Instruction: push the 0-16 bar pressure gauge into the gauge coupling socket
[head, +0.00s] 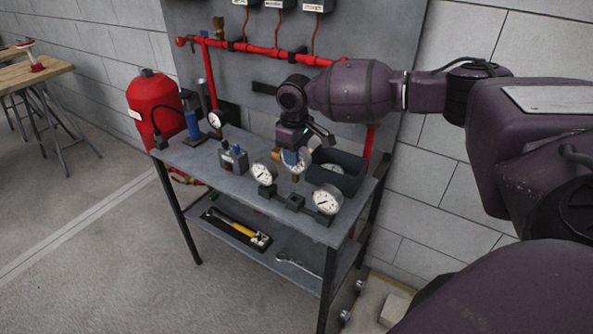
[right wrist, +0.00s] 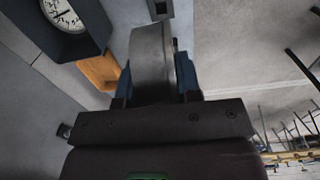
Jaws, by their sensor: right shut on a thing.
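My right gripper (head: 294,148) is above the workbench, shut on a round pressure gauge (head: 298,161). Its white dial partly shows in the head view, with a brass-coloured part below. In the right wrist view the held gauge (right wrist: 152,52) is a grey disc seen edge-on between blue fingertips. A small dark block (head: 294,202) sits on the bench between two mounted gauges, below the held gauge; it may be the coupling socket. A gap appears to remain between them. The scale on the held gauge is too small to read. My left gripper is not in view.
Gauges stand at left (head: 263,173) and right (head: 327,200) of the block. A dark bin (head: 350,180) holding another gauge is close behind. A small block with fittings (head: 233,158) stands further left. The lower shelf holds a hammer tray and a wrench.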

